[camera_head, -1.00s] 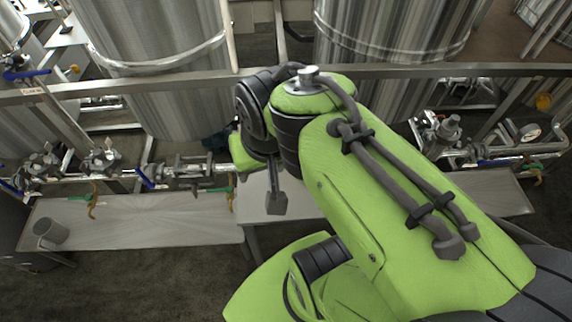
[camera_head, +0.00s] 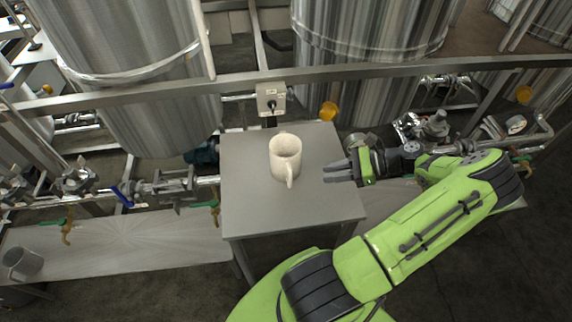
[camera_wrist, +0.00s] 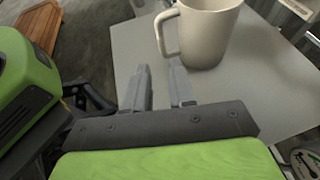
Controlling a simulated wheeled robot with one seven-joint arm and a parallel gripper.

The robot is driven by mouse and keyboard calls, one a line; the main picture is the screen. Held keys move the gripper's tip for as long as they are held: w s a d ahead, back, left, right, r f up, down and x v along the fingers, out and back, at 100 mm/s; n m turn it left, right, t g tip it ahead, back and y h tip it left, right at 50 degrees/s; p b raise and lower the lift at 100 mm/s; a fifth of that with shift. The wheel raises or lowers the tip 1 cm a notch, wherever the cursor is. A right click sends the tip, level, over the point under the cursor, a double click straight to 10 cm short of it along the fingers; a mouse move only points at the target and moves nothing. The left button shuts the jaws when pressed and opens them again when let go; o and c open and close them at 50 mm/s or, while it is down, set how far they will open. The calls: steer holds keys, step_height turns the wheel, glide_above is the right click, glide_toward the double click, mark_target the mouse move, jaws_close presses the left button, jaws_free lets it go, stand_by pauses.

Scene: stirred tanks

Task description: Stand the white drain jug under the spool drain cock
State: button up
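The white jug (camera_head: 284,158) stands upright on a small grey table in the head view, its handle toward the front. In the wrist view the jug (camera_wrist: 208,35) stands just beyond my fingers, with its handle on the left. My gripper (camera_head: 326,174) is over the right part of the table, to the right of the jug and apart from it. Its two fingers (camera_wrist: 161,70) are parted with nothing between them. Brass cocks with green levers hang from the pipework, one left of the table (camera_head: 215,210) and one further left (camera_head: 67,230); I cannot tell which is the spool drain cock.
The small table (camera_head: 250,205) stands before the steel tanks. A long low bench (camera_head: 140,243) runs under the left pipework, with a grey cup (camera_head: 22,263) at its left end. A rail (camera_head: 160,91) crosses behind the table. A yellow knob (camera_head: 328,111) is behind its back right corner.

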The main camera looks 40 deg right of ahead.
mark_target(287, 164)
steer(key=b+x, duration=0.1)
steer(key=x, duration=1.3)
steer(key=shift+w+a+b, duration=0.15)
steer(key=shift+w+b, duration=0.2)
steer(key=shift+b, duration=0.05)
steer(key=shift+s, duration=0.1)
steer(key=shift+c, duration=0.4)
jaws_close()
